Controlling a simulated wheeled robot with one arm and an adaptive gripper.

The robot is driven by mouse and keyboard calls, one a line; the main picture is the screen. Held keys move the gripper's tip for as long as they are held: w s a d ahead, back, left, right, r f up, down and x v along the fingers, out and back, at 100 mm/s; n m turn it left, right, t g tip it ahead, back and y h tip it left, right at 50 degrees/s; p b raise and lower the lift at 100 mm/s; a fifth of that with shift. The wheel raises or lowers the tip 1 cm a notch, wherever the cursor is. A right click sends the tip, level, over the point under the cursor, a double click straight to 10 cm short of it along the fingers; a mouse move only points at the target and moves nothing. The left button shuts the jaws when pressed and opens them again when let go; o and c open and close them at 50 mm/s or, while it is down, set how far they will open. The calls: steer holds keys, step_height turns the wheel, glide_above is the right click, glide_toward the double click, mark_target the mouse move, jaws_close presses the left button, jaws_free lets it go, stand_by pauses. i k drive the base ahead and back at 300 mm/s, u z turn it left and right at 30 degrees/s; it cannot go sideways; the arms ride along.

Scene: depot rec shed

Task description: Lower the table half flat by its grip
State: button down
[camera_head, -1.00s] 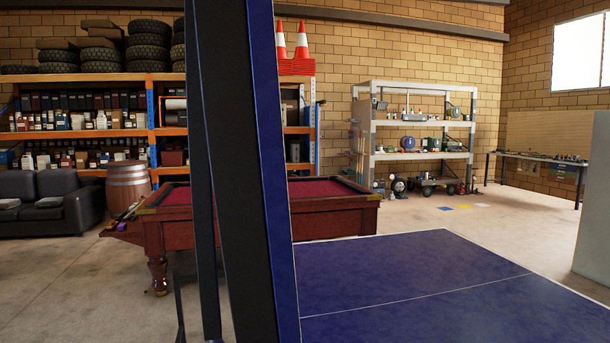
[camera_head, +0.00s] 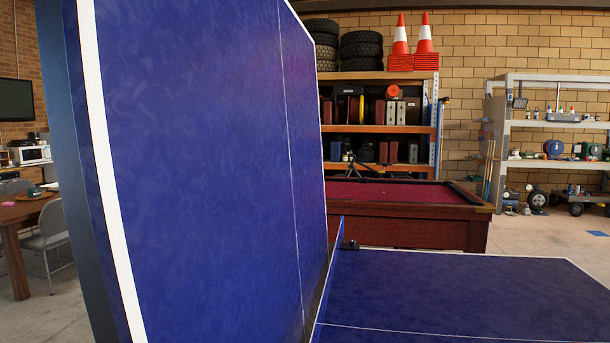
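The raised table half (camera_head: 200,160) stands upright and fills the left and middle of the view. Its blue playing face with white edge lines is turned towards the right. The flat table half (camera_head: 450,290) lies level at the lower right. A blue net (camera_head: 328,270) with a dark clamp (camera_head: 348,246) stands where the two halves meet. The grip on the raised half is not visible. My gripper is not in view.
A pool table (camera_head: 420,225) with red cloth stands behind the flat half. A brown table (camera_head: 20,215) and a grey chair (camera_head: 48,235) stand at the far left. Shelving (camera_head: 380,130) lines the back wall. Open floor (camera_head: 545,240) shows at the right.

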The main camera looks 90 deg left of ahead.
mark_target(186, 139)
steer(key=u, duration=3.05)
steer(key=k, duration=0.35)
steer(key=u, duration=0.7)
steer(key=i, duration=0.2)
steer(key=u, duration=1.9)
